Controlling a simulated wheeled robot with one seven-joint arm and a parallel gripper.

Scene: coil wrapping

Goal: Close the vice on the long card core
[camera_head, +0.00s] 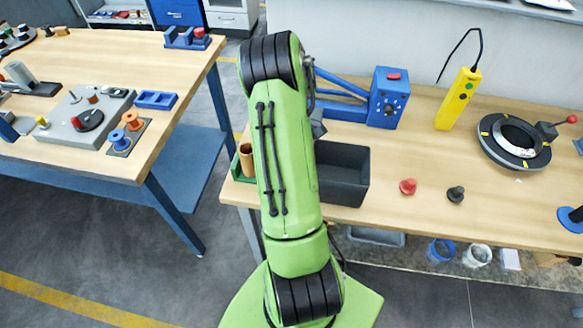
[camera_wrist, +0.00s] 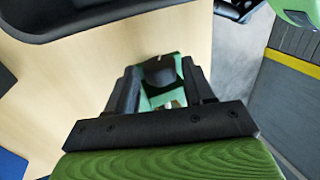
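In the head view, the green vice (camera_head: 237,169) is at the near left end of the right-hand bench, partly hidden behind my arm. A brown card core (camera_head: 246,154) stands upright at it; whether the jaws touch it cannot be told. In the wrist view, my gripper (camera_wrist: 162,82) is open, its two dark fingers apart. A dark rounded knob (camera_wrist: 160,71) lies between the fingers, in front of green vice parts (camera_wrist: 166,97), with green showing on both sides. No contact is clear. The core is not clear in the wrist view. My arm hides the gripper in the head view.
A dark grey bin (camera_head: 343,190) stands right of my arm, near the vice. A blue machine (camera_head: 388,98) is behind it. A red knob (camera_head: 407,187) and a black knob (camera_head: 455,194) lie on the bench. A floor gap separates the left bench (camera_head: 190,64).

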